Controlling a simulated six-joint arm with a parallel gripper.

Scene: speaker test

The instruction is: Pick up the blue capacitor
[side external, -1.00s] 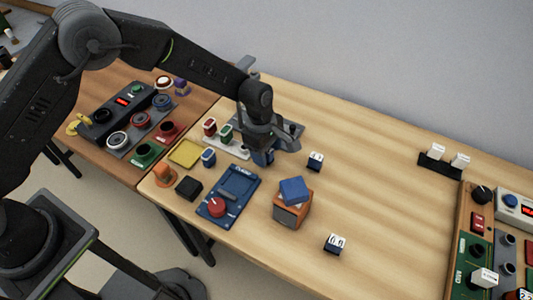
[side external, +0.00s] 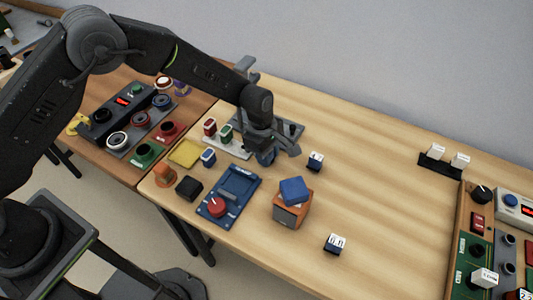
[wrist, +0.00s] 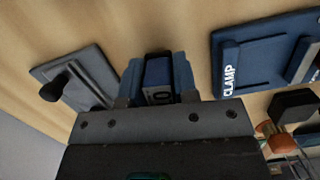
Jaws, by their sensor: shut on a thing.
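My gripper (side external: 270,150) is low over the table, right of the white holder. It is shut on a dark blue block (wrist: 158,72) with a pale mark on its near face, which shows between the fingers in the wrist view. In the side view the gripper mostly hides this block, and I cannot tell for certain that it is the blue capacitor. A small blue part with a pale top (side external: 208,156) stands on the table left of the gripper. Red (side external: 209,127) and green (side external: 226,132) parts of similar shape stand in the white holder (side external: 238,149).
A blue clamp board (side external: 238,184) with a red knob lies in front of the gripper. An orange box (side external: 291,214) with a blue block (side external: 294,190) on top stands to its right. A grey plate (side external: 292,130) lies behind. The table's right middle is mostly clear.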

